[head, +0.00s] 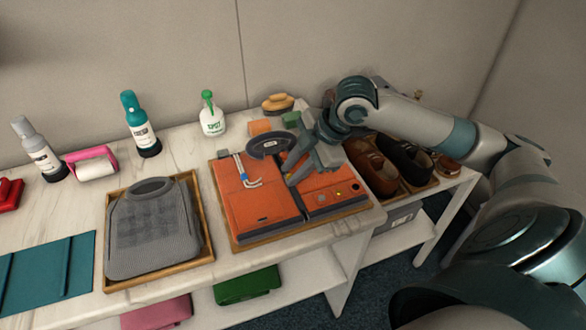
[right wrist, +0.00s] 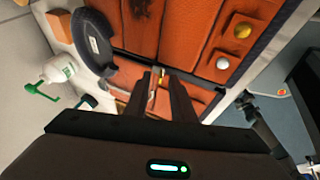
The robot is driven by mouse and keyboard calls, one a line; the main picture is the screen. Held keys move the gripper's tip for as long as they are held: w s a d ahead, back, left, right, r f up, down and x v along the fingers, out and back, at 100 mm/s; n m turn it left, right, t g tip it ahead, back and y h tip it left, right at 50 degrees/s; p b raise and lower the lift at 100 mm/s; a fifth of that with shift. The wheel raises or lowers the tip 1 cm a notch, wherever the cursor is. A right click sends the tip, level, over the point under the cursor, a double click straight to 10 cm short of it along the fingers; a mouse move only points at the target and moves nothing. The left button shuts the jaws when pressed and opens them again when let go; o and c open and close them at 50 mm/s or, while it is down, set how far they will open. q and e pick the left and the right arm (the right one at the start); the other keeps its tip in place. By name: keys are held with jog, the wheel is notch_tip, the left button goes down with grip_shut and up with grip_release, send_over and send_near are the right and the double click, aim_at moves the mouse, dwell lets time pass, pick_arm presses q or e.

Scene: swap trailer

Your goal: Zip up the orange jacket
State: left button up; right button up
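The orange jacket (head: 262,207) lies flat on a wooden tray (head: 290,233) on the marble table, with a dark collar (head: 272,145) at its far end. A dark gap runs down its front between the left and right panels. My right gripper (head: 296,178) reaches down over the upper front, near that gap. In the right wrist view, its two dark fingers (right wrist: 160,82) stand slightly apart above the front seam. A small brass-coloured part (right wrist: 153,97) shows between them; it does not look clamped. The lower zipper is hard to make out. My left gripper is not in view.
A grey knitted garment (head: 152,230) lies on a tray (head: 203,215) to the left. Bottles (head: 140,125) and a white spray bottle (head: 212,120) stand behind. Brown shoes (head: 372,165) and a brush (head: 278,104) are near the right arm. Folded cloths lie on the lower shelf.

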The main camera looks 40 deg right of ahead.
jog(key=shift+f, duration=0.1)
grip_shut()
dwell(1.5)
